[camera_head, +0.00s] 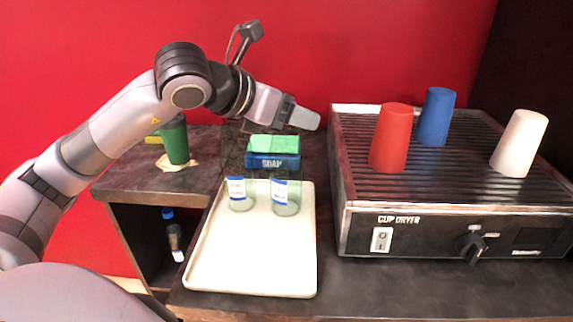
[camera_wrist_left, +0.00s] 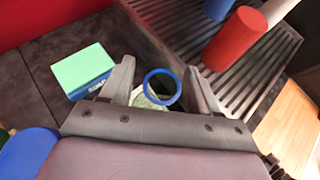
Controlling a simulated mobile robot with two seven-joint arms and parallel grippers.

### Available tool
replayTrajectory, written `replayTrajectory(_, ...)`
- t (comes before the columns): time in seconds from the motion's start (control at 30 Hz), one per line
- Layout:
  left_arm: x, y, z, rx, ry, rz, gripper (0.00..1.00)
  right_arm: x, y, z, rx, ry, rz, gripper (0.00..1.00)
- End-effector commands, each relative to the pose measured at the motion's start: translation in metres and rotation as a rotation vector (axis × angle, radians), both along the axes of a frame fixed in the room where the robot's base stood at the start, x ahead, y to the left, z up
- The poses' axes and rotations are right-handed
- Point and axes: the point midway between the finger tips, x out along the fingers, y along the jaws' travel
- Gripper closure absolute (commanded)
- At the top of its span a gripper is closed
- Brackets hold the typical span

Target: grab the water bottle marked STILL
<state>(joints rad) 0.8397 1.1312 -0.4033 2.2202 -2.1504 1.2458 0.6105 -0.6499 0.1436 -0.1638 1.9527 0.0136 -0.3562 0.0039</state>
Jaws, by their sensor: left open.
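A bottle (camera_head: 173,238) with a blue cap stands in the open compartment under the left counter; I cannot read its marking. Two clear vessels with blue-and-white labels, a left one (camera_head: 240,194) and a right one (camera_head: 285,196), stand at the far end of a cream tray (camera_head: 250,262); their lettering is too small to read. My left gripper (camera_head: 306,118) is raised behind the tray, between the soap box and the dryer, open and empty. In the left wrist view a blue ring (camera_wrist_left: 162,73) shows between the open fingers; I cannot tell which object it belongs to.
A blue soap box (camera_head: 273,163) with a green top sits behind the tray. A cup dryer (camera_head: 460,220) on the right carries red (camera_head: 389,140), blue (camera_head: 436,117) and white (camera_head: 519,145) cups. A green cup (camera_head: 175,142) stands on the left counter. The tray's near part is clear.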

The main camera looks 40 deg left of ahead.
Motion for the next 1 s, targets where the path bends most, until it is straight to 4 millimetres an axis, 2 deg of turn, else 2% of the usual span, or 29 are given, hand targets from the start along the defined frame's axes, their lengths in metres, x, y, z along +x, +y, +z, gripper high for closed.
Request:
replayTrajectory(0.27, 0.005, -0.001, -0.003, 0.001, 0.000, 0.000, 0.39, -0.001, -0.002, -0.002, -0.002, 0.005, -0.006, 1.00)
replayTrajectory(0.3, 0.005, -0.001, -0.003, 0.001, 0.000, 0.000, 0.42, -0.001, -0.001, -0.002, -0.002, 0.005, -0.006, 1.00)
replayTrajectory(0.47, 0.005, -0.001, -0.003, 0.001, -0.001, 0.000, 0.94, 0.000, -0.002, -0.001, -0.001, 0.003, -0.006, 1.00)
replayTrajectory(0.5, 0.005, -0.001, -0.003, 0.001, -0.001, 0.000, 1.00, 0.000, -0.001, -0.001, -0.001, 0.003, -0.006, 1.00)
replayTrajectory(0.87, 0.005, -0.001, 0.000, 0.000, -0.005, 0.000, 1.00, 0.000, -0.001, 0.001, 0.000, 0.000, -0.006, 1.00)
replayTrajectory(1.0, 0.005, -0.001, 0.007, -0.001, -0.008, 0.000, 1.00, 0.000, -0.001, 0.002, 0.000, 0.000, -0.006, 1.00)
